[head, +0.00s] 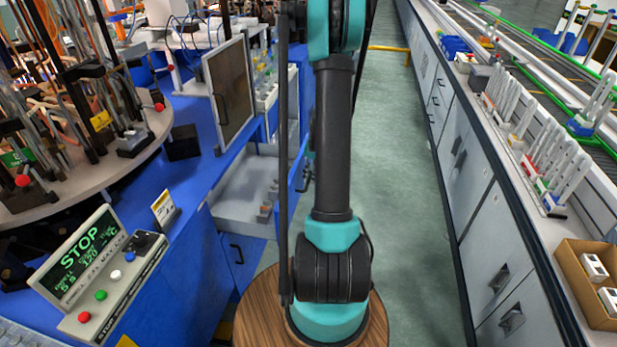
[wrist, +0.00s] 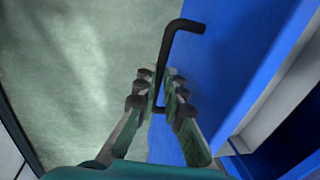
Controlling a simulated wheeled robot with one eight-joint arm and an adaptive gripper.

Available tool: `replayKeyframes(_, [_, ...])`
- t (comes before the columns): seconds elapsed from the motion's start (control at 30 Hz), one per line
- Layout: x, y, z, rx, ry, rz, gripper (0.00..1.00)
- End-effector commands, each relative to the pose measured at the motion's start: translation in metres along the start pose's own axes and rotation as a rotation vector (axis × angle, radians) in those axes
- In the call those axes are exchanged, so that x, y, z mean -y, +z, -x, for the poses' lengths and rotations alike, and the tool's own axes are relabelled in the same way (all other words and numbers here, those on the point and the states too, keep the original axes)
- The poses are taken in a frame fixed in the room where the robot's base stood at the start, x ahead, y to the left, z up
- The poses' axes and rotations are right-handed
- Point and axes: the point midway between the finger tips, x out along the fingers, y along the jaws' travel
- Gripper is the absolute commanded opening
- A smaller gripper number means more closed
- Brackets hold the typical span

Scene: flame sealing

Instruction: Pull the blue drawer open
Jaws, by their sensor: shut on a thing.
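The blue drawer front (wrist: 225,60) fills the middle and right of the wrist view. Its black bar handle (wrist: 184,26) stands out from it. My gripper (wrist: 160,90) is shut on this handle, with one finger on each side of the bar. In the head view the blue front (head: 299,150) and part of the handle (head: 306,178) show beside my arm, which hides my gripper. A light grey, tray-like inside (head: 240,188) shows left of the front. The drawer looks at least partly open; how far I cannot tell.
A blue cabinet with another black handle (head: 237,254) stands on the left. A control panel reading STOP (head: 90,255) sits on the blue worktop. Grey cabinets (head: 470,180) line the right side. The green floor aisle (head: 390,150) between is clear.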

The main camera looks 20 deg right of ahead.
Motion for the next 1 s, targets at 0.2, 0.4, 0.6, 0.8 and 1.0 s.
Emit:
replayKeyframes(0.2, [0.000, 0.000, 0.000, 0.000, 0.000, 0.000, 0.29])
replayKeyframes(0.4, [0.000, 0.000, 0.000, 0.000, 0.000, 0.000, 0.31])
replayKeyframes(0.6, [0.000, 0.000, 0.004, 0.000, 0.000, 0.000, 0.31])
replayKeyframes(0.8, [0.000, 0.000, 0.029, 0.000, 0.000, -0.001, 0.31])
replayKeyframes(1.0, [0.000, 0.000, 0.067, 0.000, 0.000, -0.002, 0.31])
